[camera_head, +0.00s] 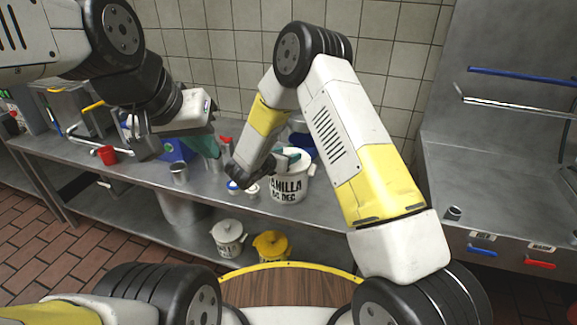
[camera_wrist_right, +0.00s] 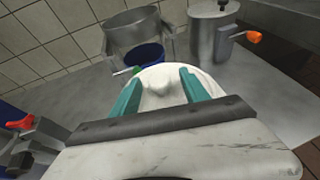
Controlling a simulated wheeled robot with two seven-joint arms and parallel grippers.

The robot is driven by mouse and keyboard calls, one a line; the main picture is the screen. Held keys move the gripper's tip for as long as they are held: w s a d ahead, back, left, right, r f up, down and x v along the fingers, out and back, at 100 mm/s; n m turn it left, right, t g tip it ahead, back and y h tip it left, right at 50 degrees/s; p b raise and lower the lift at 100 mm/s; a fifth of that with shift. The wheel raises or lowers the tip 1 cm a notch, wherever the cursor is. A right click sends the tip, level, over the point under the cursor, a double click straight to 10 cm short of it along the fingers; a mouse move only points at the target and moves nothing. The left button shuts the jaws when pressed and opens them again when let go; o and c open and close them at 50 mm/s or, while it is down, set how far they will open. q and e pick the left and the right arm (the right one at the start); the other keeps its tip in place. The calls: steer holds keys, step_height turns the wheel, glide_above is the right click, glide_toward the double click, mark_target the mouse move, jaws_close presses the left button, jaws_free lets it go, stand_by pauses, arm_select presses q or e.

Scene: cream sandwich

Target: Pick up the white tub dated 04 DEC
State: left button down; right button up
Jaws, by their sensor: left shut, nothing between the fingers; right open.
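The white tub (camera_head: 288,187) stands on the steel counter in the head view, with VANILLA in dark letters and a smaller date line that looks like 04 DEC. My right gripper (camera_head: 288,158) is at the top of this tub, its arm hiding part of the tub's left side. In the right wrist view, the gripper's teal fingers (camera_wrist_right: 157,88) are spread, with the tub's white top (camera_wrist_right: 178,76) between and beyond them. Whether they touch it cannot be told. My left gripper (camera_head: 208,148) is shut and empty above the counter, left of the tub.
A red cup (camera_head: 107,155), a blue box (camera_head: 174,150) and a metal cup (camera_head: 179,173) stand left on the counter. Another white tub (camera_head: 229,236) and a yellow tub (camera_head: 271,245) are on the lower shelf. A metal pot (camera_wrist_right: 138,32) stands behind in the wrist view.

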steer(key=shift+w+d+f, duration=0.15)
steer(key=shift+w+d, duration=0.1)
steer(key=shift+w, duration=0.2)
jaws_close()
stand_by(1.1)
